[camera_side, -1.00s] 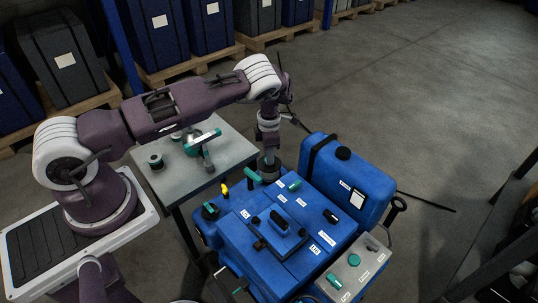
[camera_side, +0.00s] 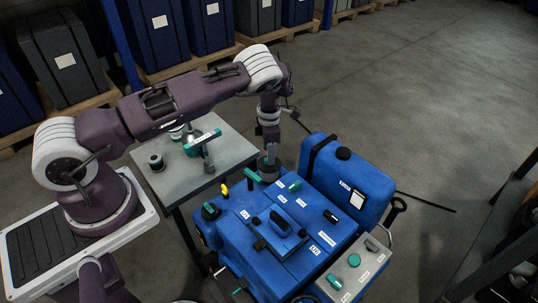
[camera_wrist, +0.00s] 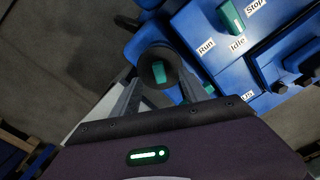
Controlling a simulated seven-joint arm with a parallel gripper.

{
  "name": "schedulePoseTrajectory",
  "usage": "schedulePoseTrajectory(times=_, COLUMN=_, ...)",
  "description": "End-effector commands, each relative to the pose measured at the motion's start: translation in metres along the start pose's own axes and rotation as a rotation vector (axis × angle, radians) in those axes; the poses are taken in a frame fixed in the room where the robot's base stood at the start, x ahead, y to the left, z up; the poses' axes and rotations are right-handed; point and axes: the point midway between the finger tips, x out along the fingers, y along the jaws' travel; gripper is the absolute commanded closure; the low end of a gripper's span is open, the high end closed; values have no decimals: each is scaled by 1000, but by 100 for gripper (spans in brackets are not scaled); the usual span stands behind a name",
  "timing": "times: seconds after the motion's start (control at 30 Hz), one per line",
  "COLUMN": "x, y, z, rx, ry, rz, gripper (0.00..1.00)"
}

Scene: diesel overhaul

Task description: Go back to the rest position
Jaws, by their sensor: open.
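My gripper (camera_side: 268,155) points down beside the blue diesel engine (camera_side: 240,232), near the far corner of the grey table. In the wrist view, the two fingers of my gripper (camera_wrist: 158,66) stand apart, open. A round dark part with a green tab (camera_wrist: 159,72) shows between or beyond them; I cannot tell if they touch it. In the side view a grey cylinder (camera_side: 269,170) sits just under my gripper, with a teal handle (camera_side: 254,175) beside it. The fingertips are too small to make out there.
The grey table (camera_side: 230,150) carries a small spool-like part (camera_side: 156,162) and a teal-topped fixture (camera_side: 204,142). A blue tank (camera_side: 346,185) stands right of my gripper, and a grey control box (camera_side: 356,268) stands at the front. Open floor lies behind.

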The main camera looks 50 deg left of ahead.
Motion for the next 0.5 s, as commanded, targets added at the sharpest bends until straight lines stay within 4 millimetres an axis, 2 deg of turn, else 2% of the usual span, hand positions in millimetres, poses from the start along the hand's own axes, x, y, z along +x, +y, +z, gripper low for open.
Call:
schedulePoseTrajectory(times=0.3, x=-34, y=0, z=0, rx=1, ry=-1, rz=2, gripper=48)
schedulePoseTrajectory(times=0.5, x=-45, y=0, z=0, rx=1, ry=0, rz=1, gripper=48)
